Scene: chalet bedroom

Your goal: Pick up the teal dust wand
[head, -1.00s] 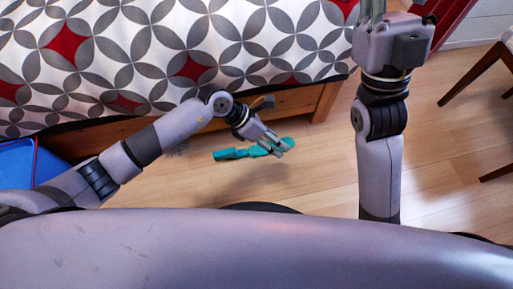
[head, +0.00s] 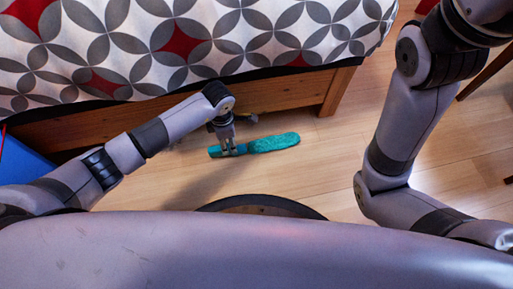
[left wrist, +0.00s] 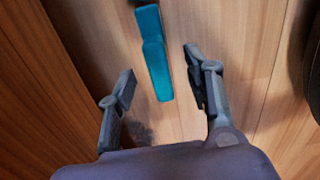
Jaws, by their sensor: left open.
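The teal dust wand (head: 273,143) lies flat on the wooden floor beside the bed, its handle to the left and its wider head to the right. My left gripper (head: 230,151) points down over the handle. In the left wrist view the gripper (left wrist: 160,62) is open, and the wand's handle (left wrist: 155,66) shows between the two fingers without visible contact. How high the fingertips are above the floor is hard to tell. Of my right arm only links show at the right; its gripper is out of the picture.
The wooden bed frame (head: 290,97) with a patterned cover (head: 225,45) runs behind the wand. A blue object (head: 22,162) stands at the far left. A small grey fuzzy patch (left wrist: 139,132) lies near the left finger. Floor right of the wand is clear.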

